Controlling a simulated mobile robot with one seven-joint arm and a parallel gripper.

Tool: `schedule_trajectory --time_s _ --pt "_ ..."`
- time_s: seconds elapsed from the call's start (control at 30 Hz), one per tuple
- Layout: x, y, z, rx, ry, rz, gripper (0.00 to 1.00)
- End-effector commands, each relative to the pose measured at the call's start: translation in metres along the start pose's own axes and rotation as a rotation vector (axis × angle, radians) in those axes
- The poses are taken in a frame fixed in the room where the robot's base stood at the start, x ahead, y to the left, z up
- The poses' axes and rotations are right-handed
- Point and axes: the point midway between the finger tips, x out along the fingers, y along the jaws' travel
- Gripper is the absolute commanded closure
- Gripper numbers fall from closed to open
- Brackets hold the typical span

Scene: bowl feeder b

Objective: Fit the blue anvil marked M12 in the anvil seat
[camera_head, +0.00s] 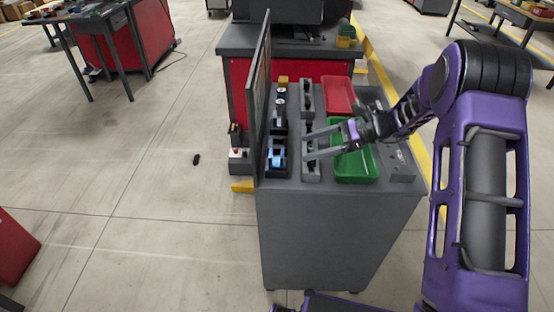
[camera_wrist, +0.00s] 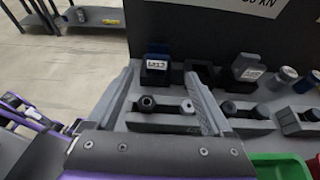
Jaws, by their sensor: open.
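The blue anvil (camera_wrist: 158,50) has a white label that appears to read M12. It sits in a dark holder near the foot of the upright panel. In the head view the blue anvil (camera_head: 276,155) is at the near left of the bench. My gripper (camera_head: 309,145) is to its right, above a grey rack. In the wrist view my gripper (camera_wrist: 160,86) has its fingers wide apart, with nothing between the tips; the anvil is beyond them. A dark, empty-looking holder (camera_wrist: 202,76) stands right of the anvil. I cannot tell whether this is the anvil seat.
Grey racks (camera_wrist: 175,124) with dark nut-like pieces lie under the fingers. A grey labelled block (camera_wrist: 247,67) and metal cylinders (camera_wrist: 287,75) stand to the right. A green tray (camera_head: 357,177) and red tray (camera_head: 338,93) are on the bench. A tall panel (camera_head: 261,95) borders its left side.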

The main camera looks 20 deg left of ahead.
Motion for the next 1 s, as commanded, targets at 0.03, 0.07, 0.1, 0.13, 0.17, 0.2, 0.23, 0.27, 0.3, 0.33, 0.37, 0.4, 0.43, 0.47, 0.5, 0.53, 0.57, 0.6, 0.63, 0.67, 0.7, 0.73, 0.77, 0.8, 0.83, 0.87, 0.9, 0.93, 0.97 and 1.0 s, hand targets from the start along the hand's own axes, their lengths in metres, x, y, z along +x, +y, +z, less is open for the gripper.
schedule_trajectory --time_s 0.03,0.07,0.1,0.13,0.17,0.2,0.23,0.27,0.3,0.33,0.37,0.4,0.43,0.47,0.5,0.53,0.57,0.6,0.63,0.67,0.7,0.73,0.77,0.8,0.83,0.87,0.9,0.93,0.97,1.0 --pt "0.012 0.000 -0.001 0.000 0.000 0.002 0.15" --pt "0.017 0.001 0.000 0.000 0.000 0.003 0.15" --pt "0.023 0.001 0.000 0.000 0.000 0.002 0.15" --pt "0.027 0.000 0.000 0.001 0.000 0.001 0.15" --pt "0.031 0.000 0.000 0.001 0.000 0.000 0.15" --pt "0.035 0.000 0.000 0.000 0.000 0.001 0.15" --pt "0.036 0.000 0.000 0.000 0.000 0.001 0.15" --pt "0.038 0.000 0.000 0.000 0.000 0.000 0.15" --pt "0.039 0.000 0.000 0.000 0.000 -0.001 0.15" --pt "0.041 0.000 0.000 0.000 -0.001 -0.001 0.15" --pt "0.043 0.001 0.000 0.000 -0.001 0.000 0.15" --pt "0.047 0.001 0.001 0.000 -0.001 0.000 0.15" --pt "0.051 0.002 0.001 -0.001 -0.001 0.001 0.15" --pt "0.056 0.003 0.001 -0.001 0.000 0.002 0.15" --pt "0.062 0.005 0.001 -0.001 0.000 0.002 0.15" --pt "0.067 0.006 0.001 0.000 -0.001 0.003 0.15" --pt "0.072 0.007 0.001 0.000 0.000 0.003 0.15" --pt "0.077 0.007 0.001 0.000 0.000 0.002 0.15" --pt "0.081 0.006 0.001 0.000 -0.001 0.001 0.15" --pt "0.084 0.006 0.001 0.000 -0.001 0.001 0.15" --pt "0.087 0.006 0.001 0.000 0.000 0.000 0.15" --pt "0.089 0.006 0.001 0.000 0.000 0.000 0.15" --pt "0.091 0.006 0.001 0.000 0.000 -0.001 0.15" --pt "0.092 0.006 0.001 0.000 0.000 -0.001 0.15" --pt "0.092 0.006 0.001 0.000 0.000 -0.002 0.15" --pt "0.092 0.006 0.001 0.000 0.000 -0.002 0.15" --pt "0.092 0.006 0.002 0.000 0.000 -0.002 0.15" --pt "0.092 0.006 0.002 0.000 0.000 -0.002 0.15" --pt "0.092 0.006 0.002 0.000 0.000 -0.002 0.15" --pt "0.092 0.006 0.002 0.000 0.000 -0.002 0.15"
